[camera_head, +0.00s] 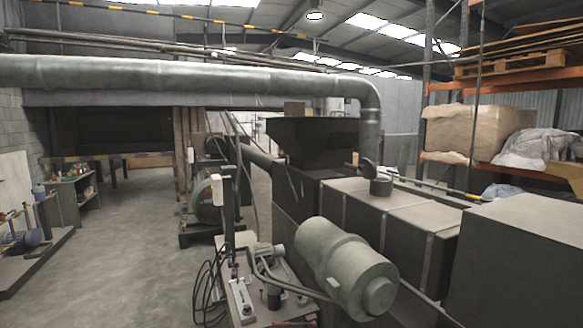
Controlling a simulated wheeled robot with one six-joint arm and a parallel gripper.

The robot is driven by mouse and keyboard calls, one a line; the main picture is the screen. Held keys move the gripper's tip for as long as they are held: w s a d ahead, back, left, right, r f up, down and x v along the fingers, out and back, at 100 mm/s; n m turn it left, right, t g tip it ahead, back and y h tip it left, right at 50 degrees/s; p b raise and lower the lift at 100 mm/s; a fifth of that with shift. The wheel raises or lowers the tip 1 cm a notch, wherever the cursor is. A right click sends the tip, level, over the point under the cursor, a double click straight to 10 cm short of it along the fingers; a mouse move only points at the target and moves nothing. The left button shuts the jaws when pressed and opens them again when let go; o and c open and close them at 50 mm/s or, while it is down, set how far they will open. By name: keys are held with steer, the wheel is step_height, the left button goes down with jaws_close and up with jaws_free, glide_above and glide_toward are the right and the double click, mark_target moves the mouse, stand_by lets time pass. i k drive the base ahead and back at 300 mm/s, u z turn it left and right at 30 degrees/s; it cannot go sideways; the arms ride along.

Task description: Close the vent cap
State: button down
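A short dark upright pipe stub (381,187) stands on top of the long grey machine housing, right of the middle. A small dark round flap (369,167) sits at its upper left and looks tilted up off the mouth. It appears to be the vent cap, standing open. It is small in the picture, so the hinge cannot be made out. My gripper is not in view.
The long housing (405,212) runs toward a big dark block (528,255) at right. A dark hopper (314,145) stands behind the stub. A green motor (345,268) blocks the near side. Concrete floor (120,245) at left is largely clear.

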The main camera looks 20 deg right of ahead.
mark_target(366, 166)
steer(key=i, duration=1.75)
steer(key=z, duration=0.5)
